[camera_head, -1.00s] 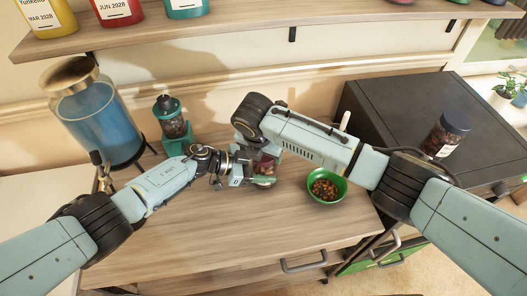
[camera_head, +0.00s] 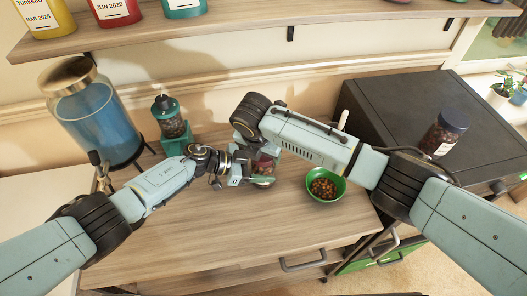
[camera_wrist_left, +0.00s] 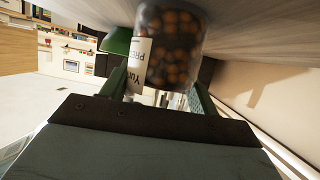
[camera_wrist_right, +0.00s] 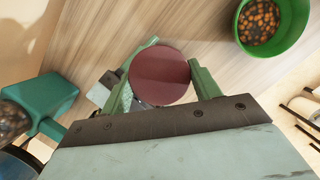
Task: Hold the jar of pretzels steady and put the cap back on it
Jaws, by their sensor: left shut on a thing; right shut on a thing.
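The pretzel jar (camera_wrist_left: 175,45), clear with brown pretzels and a white label, sits between the fingers of my left gripper (camera_wrist_left: 160,85), which is shut on it. In the head view the jar (camera_head: 265,166) stands on the wooden counter, partly hidden by my arms. My right gripper (camera_wrist_right: 168,62) is shut on the round dark red cap (camera_wrist_right: 160,76), seen from above. The cap hides what lies under it, so I cannot tell whether it touches the jar's rim. My left gripper (camera_head: 248,170) comes in from the left in the head view.
A green bowl of brown nuggets (camera_head: 325,185) stands right of the jar. A teal grinder (camera_head: 172,125) and a blue drink dispenser (camera_head: 100,120) stand at the left. A dark cabinet (camera_head: 410,95) with another jar (camera_head: 444,133) is at the right. The front of the counter (camera_head: 220,240) is clear.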

